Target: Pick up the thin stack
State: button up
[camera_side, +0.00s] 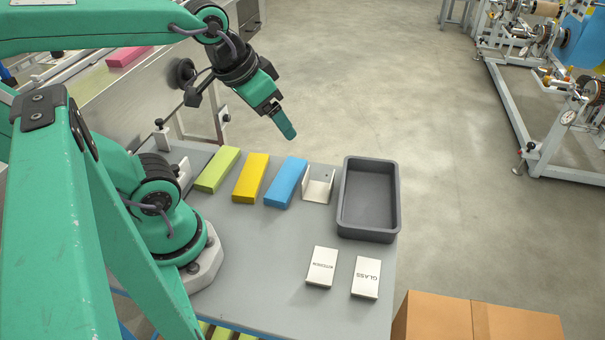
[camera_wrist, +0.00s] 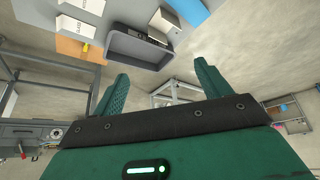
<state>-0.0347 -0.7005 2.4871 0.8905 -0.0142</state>
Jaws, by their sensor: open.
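Three folded cloth stacks lie side by side on the grey table: a green stack (camera_side: 217,169), a yellow stack (camera_side: 250,177) and a blue stack (camera_side: 286,183). Their heights look close, so I cannot tell surely which is the thin one. My gripper (camera_side: 287,132) hangs in the air above and behind the blue stack, touching nothing. In the wrist view my gripper (camera_wrist: 162,86) is open, with its two fingers wide apart and nothing between them.
A pale upright holder (camera_side: 318,186) stands right of the blue stack. Beside it is an empty dark grey tray (camera_side: 394,212), also in the wrist view (camera_wrist: 128,50). White boxes marked KITCHEN (camera_side: 321,267) and GLASS (camera_side: 366,277) lie in front. The table's front middle (camera_side: 255,270) is clear.

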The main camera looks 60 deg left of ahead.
jog(key=w+a+f+n+g, duration=0.35)
jog(key=a+f+n, duration=0.2)
jog(key=a, duration=0.35)
jog(key=n+g, duration=0.2)
jog(key=n, duration=0.2)
send_over(257, 159)
notch_tip(257, 159, down, 11)
jog(key=shift+s+a+r, duration=0.1)
jog(key=shift+a+r, duration=0.05)
jog(key=shift+f, duration=1.3)
jog(key=shift+f, duration=2.6)
jog(key=c, duration=1)
jog(key=shift+r, duration=0.25)
jog(key=shift+c, duration=0.2)
